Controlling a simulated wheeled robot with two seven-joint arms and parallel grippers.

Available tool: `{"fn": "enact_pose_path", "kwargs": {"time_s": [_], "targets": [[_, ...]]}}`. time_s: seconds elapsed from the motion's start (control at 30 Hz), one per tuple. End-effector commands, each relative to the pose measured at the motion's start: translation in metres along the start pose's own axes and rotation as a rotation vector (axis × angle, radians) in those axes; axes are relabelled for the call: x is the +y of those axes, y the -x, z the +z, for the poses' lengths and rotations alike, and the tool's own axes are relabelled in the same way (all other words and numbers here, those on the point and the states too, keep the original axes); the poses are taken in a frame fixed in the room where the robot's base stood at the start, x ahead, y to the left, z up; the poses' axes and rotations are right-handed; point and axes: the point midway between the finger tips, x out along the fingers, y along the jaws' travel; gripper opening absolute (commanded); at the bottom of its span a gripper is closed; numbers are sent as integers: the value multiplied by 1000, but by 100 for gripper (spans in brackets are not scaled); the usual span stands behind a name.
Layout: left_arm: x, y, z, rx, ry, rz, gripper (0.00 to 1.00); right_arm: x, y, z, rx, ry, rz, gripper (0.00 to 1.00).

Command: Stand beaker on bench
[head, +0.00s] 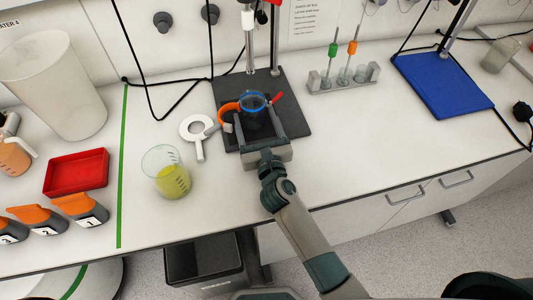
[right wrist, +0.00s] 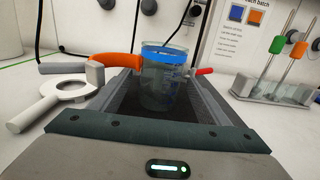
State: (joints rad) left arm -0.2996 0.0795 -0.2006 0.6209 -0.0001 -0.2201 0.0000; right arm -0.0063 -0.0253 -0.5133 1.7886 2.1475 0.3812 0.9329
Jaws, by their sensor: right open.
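A clear beaker (head: 252,110) with a blue rim is upright over the black base plate of a stand. It also shows in the right wrist view (right wrist: 165,85). My right gripper (head: 259,120) reaches in from the front, open, with a finger on each side of the beaker. In the right wrist view a dark gap shows between beaker and fingers. Whether the beaker's bottom touches the plate is hidden. A second beaker (head: 167,172) with yellow liquid stands on the bench at left. My left gripper is not in view.
An orange curved piece (head: 226,112) and a red-tipped part (head: 277,98) flank the blue-rimmed beaker. A white ring tool (head: 198,132) lies left. A red tray (head: 77,172), a grey rack (head: 343,80) and a blue plate (head: 443,82) stand apart. The bench front right is clear.

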Motion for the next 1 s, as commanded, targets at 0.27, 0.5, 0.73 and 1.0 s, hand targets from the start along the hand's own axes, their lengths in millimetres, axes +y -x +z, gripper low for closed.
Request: {"fn": "enact_pose_path", "kwargs": {"time_s": [0.27, 0.5, 0.73, 1.0], "targets": [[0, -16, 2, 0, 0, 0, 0, 1, 41, -7, 2, -1, 2, 70], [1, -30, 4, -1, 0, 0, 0, 2, 90, -7, 3, 0, 1, 70], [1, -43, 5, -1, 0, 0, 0, 2, 135, -8, 3, -1, 1, 70], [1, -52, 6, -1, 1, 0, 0, 2, 168, -5, 2, 0, 1, 70]]}}
